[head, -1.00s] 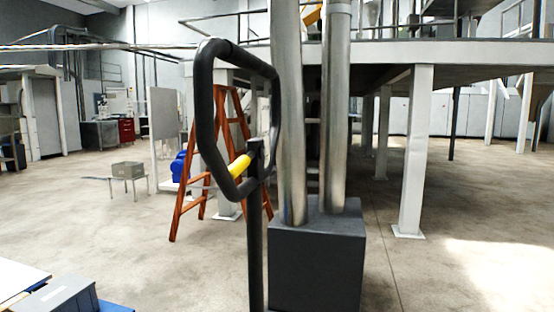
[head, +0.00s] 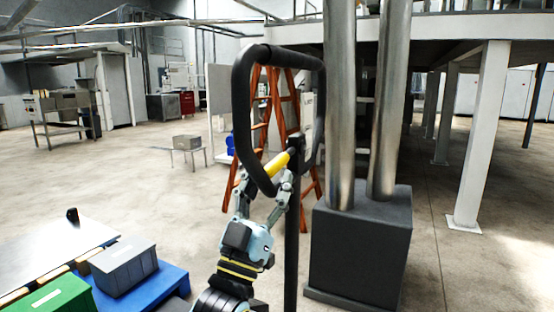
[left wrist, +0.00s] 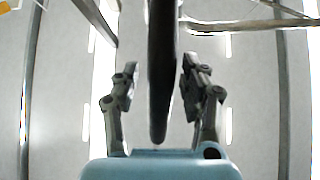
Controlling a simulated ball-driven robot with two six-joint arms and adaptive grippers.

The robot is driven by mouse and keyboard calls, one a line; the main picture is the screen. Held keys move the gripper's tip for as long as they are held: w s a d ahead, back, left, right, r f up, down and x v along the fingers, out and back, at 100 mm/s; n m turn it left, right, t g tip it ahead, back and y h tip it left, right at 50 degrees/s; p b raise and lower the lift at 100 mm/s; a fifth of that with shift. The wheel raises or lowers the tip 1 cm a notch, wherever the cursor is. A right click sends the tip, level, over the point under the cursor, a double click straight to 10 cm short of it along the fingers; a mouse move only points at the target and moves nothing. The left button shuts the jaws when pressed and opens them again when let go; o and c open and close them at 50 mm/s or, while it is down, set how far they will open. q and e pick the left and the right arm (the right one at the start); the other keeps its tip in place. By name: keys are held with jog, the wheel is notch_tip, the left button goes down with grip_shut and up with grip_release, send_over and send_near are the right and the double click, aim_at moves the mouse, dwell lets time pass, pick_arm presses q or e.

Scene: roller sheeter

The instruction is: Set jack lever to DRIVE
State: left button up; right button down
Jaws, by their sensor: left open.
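The jack handle (head: 242,110) is a tall black loop on a black post (head: 292,250). A yellow lever (head: 277,164) lies slanted at the loop's lower part, beside the top of the post. My left gripper (head: 264,190) is open just below the yellow lever, with one finger on each side of the loop's bottom end. In the left wrist view, a black bar of the handle (left wrist: 162,75) runs between the two open fingers (left wrist: 158,85), with a gap on both sides. I cannot tell which setting the lever is in. My right gripper is not in view.
A dark grey block (head: 360,250) with two metal pipes (head: 340,110) stands right of the post. An orange ladder (head: 262,120) is behind the loop. A grey bin (head: 123,265) and a green bin (head: 52,297) sit at the lower left.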

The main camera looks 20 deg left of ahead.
aim_at(275, 160)
pick_arm(q)
jog(key=shift+x, duration=1.85)
grip_shut()
